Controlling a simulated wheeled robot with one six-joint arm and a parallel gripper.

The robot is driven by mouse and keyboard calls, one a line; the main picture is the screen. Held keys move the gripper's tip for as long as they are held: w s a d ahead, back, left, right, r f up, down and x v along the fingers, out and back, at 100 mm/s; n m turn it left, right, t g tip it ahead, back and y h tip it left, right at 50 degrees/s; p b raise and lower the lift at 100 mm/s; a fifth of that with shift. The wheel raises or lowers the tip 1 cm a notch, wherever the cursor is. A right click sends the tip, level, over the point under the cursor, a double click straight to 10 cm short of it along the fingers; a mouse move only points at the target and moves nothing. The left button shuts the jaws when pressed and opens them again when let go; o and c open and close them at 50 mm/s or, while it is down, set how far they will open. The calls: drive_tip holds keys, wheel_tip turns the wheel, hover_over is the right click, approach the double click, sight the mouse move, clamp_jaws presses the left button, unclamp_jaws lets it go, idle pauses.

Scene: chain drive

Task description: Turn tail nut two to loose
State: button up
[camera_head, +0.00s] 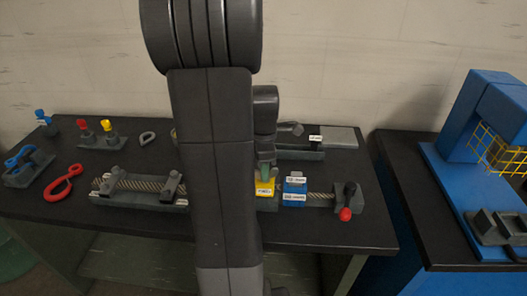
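A dark chain-drive fixture lies along the front of the black table (340,238), with a ribbed, light-coloured chain or rod (142,184) at its left. On its right part stand a yellow block (264,188) with a white label and a blue block (295,189) with two white labels. The labels are too small to read, so I cannot tell which part is tail nut two. My gripper (265,164) points down just above the yellow block, beside a small green part (266,174). Its fingers are too small and partly hidden to show whether they are open or touching anything.
My arm covers the middle of the table. A red knob (345,214) sits at the fixture's right end. A blue machine with yellow mesh (495,150) stands right.

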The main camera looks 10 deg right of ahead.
wheel_tip(320, 180, up, 13)
drive_tip(key=shift+f, duration=0.15)
idle(0.4)
wheel_tip(320, 180, down, 14)
drive_tip(key=shift+r, duration=0.15)
idle(0.4)
drive_tip(key=shift+w+m, duration=0.1)
drive_tip(key=shift+m, duration=1.2)
drive_tip(key=m, duration=0.5)
drive_tip(key=shift+d+m+p, duration=0.1)
drive_tip(key=shift+m+p, duration=0.2)
drive_tip(key=shift+p, duration=0.05)
idle(0.6)
